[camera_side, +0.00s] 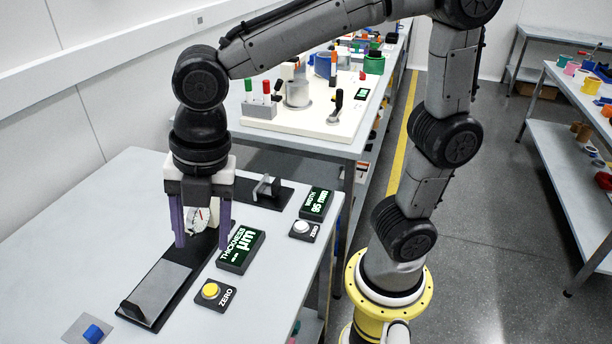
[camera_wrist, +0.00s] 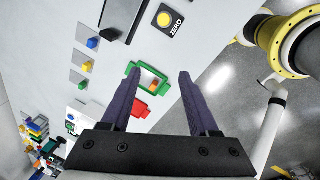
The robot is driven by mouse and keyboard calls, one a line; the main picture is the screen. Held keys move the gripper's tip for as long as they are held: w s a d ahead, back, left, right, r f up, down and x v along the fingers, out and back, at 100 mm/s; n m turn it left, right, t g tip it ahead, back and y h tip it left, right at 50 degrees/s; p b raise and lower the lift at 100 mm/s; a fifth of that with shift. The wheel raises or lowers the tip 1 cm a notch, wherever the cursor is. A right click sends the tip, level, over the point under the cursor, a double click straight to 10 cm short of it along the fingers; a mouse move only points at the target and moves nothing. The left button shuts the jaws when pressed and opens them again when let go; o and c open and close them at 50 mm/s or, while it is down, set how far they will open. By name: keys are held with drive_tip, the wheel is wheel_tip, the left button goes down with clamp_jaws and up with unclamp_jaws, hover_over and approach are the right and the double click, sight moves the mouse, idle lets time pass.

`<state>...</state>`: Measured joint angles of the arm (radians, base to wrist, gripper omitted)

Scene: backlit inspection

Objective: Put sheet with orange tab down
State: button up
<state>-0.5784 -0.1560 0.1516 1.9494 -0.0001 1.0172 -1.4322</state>
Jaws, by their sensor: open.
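My gripper (camera_side: 201,236) hangs from the arm at the thickness gauge, its two purple fingers apart on either side of the dial (camera_side: 198,218). Beyond the fingers a green-rimmed tray (camera_wrist: 131,70) lies on the bench with a small orange piece (camera_wrist: 154,84) inside. Whether that piece is the tab of a sheet is too small to tell. No other orange tab shows clearly. A grey square with a blue tab (camera_side: 93,333) lies at the bench's front left.
A red tray (camera_wrist: 140,112) sits beside the green one. Squares with blue (camera_wrist: 92,43) and yellow (camera_wrist: 87,66) tabs lie in a row. The gauge has a black base (camera_side: 158,283), a thickness display (camera_side: 240,250) and a yellow ZERO button (camera_side: 210,290).

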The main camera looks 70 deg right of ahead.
drive_tip(key=s+d+m+t, duration=0.2)
drive_tip(key=s+d+m, duration=0.3)
drive_tip(key=d+m, duration=0.3)
drive_tip(key=s+d+m+t+h, duration=0.1)
drive_tip(key=s+d+m+t, duration=0.1)
drive_tip(key=s+d+m, duration=0.3)
drive_tip(key=d+m, duration=0.4)
drive_tip(key=m, duration=0.6)
drive_tip(key=shift+s+d, duration=0.15)
drive_tip(key=shift+d, duration=0.1)
